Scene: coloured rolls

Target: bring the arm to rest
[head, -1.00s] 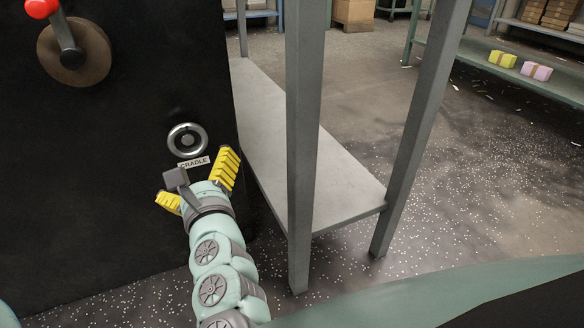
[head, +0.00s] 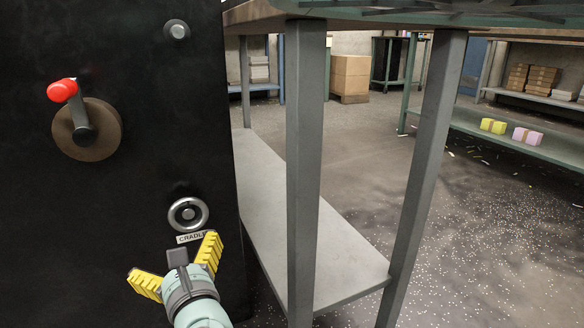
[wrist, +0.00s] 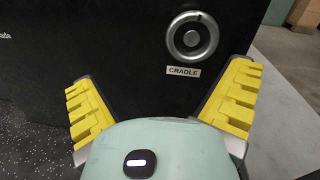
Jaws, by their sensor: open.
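My gripper (head: 177,268) is open and empty, with its two yellow ridged fingers spread wide. In the head view it is at the lower left, in front of a black panel (head: 110,215). A round metal ring with a knob (head: 188,214) is on the panel, just above and beyond the gripper. A white label reading CRADLE (head: 192,237) is under the ring. In the wrist view the ring (wrist: 192,36) and label (wrist: 183,71) are beyond the fingers (wrist: 160,105), nearer the right finger. I see no contact between fingers and panel.
A red-knobbed lever (head: 80,115) is on the panel at upper left. A grey table with legs (head: 304,160) and a low shelf (head: 335,262) stands right of the panel. Yellow (head: 493,126) and pink (head: 528,136) rolls lie on a far shelf.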

